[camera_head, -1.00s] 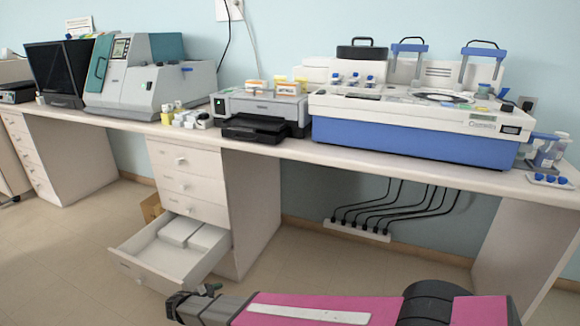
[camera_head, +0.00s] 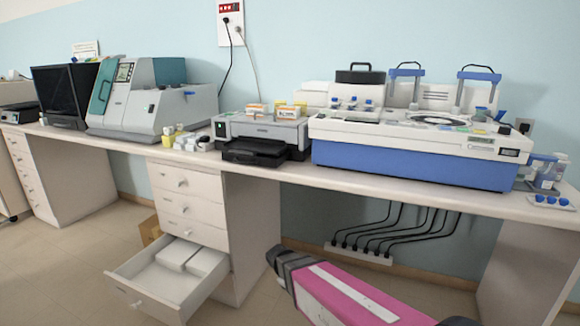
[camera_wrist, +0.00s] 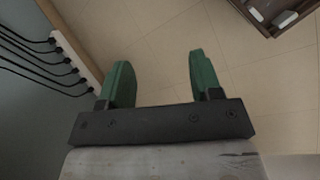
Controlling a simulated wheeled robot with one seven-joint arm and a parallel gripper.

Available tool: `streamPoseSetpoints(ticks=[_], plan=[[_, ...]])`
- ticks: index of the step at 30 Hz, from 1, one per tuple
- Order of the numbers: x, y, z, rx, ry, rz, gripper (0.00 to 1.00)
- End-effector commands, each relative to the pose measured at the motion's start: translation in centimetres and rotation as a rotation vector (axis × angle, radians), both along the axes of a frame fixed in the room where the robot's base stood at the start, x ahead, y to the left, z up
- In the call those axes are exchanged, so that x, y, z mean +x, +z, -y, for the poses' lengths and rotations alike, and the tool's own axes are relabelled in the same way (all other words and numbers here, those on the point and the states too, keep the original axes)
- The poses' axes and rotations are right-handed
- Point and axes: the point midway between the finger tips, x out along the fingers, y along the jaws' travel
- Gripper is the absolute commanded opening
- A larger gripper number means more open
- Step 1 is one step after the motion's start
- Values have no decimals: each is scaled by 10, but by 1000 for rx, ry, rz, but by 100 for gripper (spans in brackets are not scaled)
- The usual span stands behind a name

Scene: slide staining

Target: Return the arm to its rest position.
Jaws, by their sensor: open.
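My gripper (camera_wrist: 158,82) shows in the wrist view with its two green fingers spread apart and nothing between them. It points down over the bare tiled floor. In the head view my pink arm (camera_head: 350,297) reaches in from the lower right, in front of the bench and below its top. The gripper's fingers are hidden in the head view.
An open drawer (camera_head: 128,270) juts out at lower left with white boxes (camera_head: 178,254) inside. The bench (camera_head: 400,190) holds a blue-and-white stainer (camera_head: 410,166) and a printer (camera_head: 262,135). Black cables (camera_head: 385,225) run along the wall below. Floor (camera_wrist: 150,45) is clear under the gripper.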

Motion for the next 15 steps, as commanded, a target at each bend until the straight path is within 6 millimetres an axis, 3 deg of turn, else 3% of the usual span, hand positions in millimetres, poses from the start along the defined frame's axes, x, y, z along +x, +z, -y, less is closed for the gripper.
streamPoseSetpoints(ticks=[3,15], plan=[[-6,17,35,86,-135,33,59],[-23,66,125,355,-567,156,59]])
